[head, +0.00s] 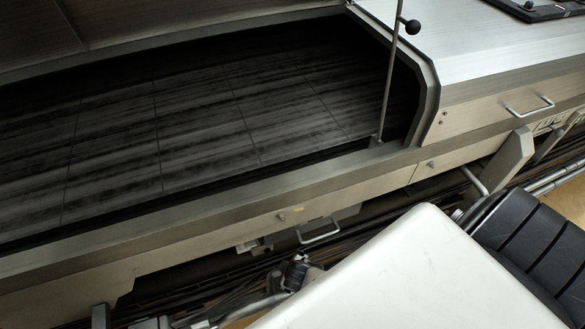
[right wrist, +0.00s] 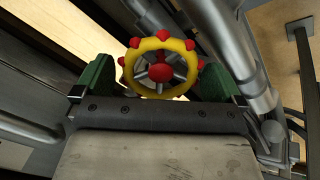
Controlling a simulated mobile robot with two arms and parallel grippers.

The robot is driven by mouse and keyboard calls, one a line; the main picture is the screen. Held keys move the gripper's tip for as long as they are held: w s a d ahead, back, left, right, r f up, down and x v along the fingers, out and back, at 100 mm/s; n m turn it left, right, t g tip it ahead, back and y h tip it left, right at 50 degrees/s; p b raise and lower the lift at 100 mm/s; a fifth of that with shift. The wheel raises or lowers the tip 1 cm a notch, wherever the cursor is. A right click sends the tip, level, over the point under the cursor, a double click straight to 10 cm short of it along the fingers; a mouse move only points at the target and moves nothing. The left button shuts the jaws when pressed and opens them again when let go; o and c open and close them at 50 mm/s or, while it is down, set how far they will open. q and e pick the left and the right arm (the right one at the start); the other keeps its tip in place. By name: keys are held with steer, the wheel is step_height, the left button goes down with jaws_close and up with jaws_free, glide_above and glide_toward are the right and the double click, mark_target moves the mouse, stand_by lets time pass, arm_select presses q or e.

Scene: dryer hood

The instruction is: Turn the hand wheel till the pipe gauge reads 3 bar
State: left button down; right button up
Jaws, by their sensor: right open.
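The hand wheel (right wrist: 159,72) shows in the right wrist view. It has a yellow rim, red knobs around it, grey spokes and a red hub. My right gripper (right wrist: 158,82) is open, with one green-padded finger to the left of the wheel and the other to the right. The wheel appears in the gap between them; I cannot tell how deep it sits there or whether a finger touches it. I cannot make out the wheel in the head view. The pipe gauge shows in neither view. My left gripper is not in view.
In the right wrist view a thick grey pipe (right wrist: 240,65) runs close to the right finger. In the head view a long metal hood (head: 480,120) with a dark opening fills the back. A thin upright rod with a black ball knob (head: 412,27) stands at its right edge.

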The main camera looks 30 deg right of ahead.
steer(key=m+b, duration=0.1)
steer(key=m, duration=0.2)
steer(key=shift+f, duration=0.2)
steer(key=m+b, duration=0.2)
steer(key=m, duration=0.1)
steer(key=m+b, duration=0.2)
steer(key=m, duration=0.2)
steer(key=m+b, duration=0.2)
steer(key=m, duration=0.1)
steer(key=shift+d+f+m+y, duration=0.15)
steer(key=shift+d+m+y, duration=0.15)
steer(key=shift+d+m, duration=0.1)
steer(key=d+p+v, duration=0.1)
steer(key=p+v, duration=0.1)
steer(key=v, duration=0.9)
steer(key=s+f+n+g+b, duration=0.1)
steer(key=s+f, duration=0.4)
steer(key=f, duration=0.5)
steer(key=s+f+n+g+b, duration=0.1)
steer(key=s+f+n+b, duration=0.3)
steer(key=f, duration=0.6)
steer(key=s+f+n+g+y+b, duration=0.1)
steer(key=s+f+n+b, duration=0.1)
steer(key=s+f+n, duration=0.3)
steer(key=shift+s+f+n+g, duration=0.3)
steer(key=shift+s+f, duration=1.3)
steer(key=shift+f, duration=1.2)
steer(key=shift+a, duration=0.15)
